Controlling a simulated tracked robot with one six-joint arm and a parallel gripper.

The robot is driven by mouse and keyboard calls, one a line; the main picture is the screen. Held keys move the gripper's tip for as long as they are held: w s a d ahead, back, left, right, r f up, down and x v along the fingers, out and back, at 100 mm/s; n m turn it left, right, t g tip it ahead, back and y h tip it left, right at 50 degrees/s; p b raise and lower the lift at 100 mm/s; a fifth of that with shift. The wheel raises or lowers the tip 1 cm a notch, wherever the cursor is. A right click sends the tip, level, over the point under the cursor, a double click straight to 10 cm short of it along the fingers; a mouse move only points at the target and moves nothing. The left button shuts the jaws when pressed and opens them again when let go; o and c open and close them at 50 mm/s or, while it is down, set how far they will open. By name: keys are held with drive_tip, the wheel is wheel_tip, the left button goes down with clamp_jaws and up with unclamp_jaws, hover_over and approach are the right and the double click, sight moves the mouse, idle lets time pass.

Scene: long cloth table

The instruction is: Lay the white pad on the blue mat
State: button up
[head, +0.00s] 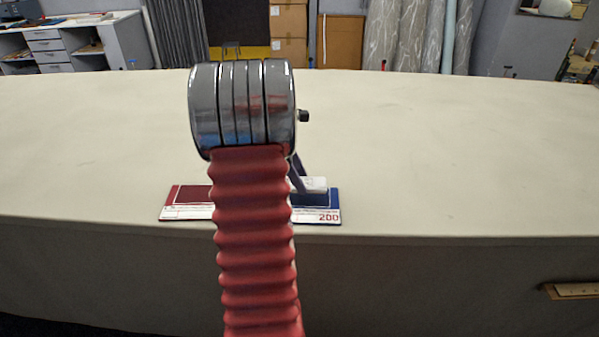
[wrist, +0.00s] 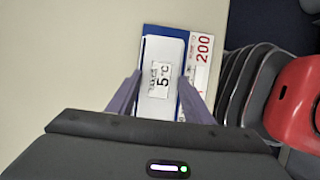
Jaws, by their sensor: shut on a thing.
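The white pad (wrist: 163,52) is a pale slab with a "5°C" label. It sits between the two purple fingers of my gripper (wrist: 160,78), which is shut on its sides. In the wrist view the pad lies over the blue mat (wrist: 165,29), whose blue shows beyond its far end and along its right side. In the head view, part of the pad (head: 316,184) shows at the blue mat (head: 318,199), by one finger of my gripper (head: 299,180). My arm hides the rest. I cannot tell whether the pad touches the mat.
A white strip marked "200" (wrist: 202,48) runs along the blue mat's edge. A red mat (head: 188,194) lies to the left, partly behind my arm. Both are near the front edge of the cloth table (head: 440,150), which is otherwise clear. A small ledge (head: 572,290) shows at lower right.

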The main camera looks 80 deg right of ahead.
drive_tip(key=shift+f, duration=1.75)
drive_tip(key=shift+f, duration=0.25)
drive_tip(key=o, duration=1.1)
drive_tip(key=v, duration=1.3)
drive_tip(key=shift+w+r, duration=0.15)
drive_tip(key=shift+r, duration=0.2)
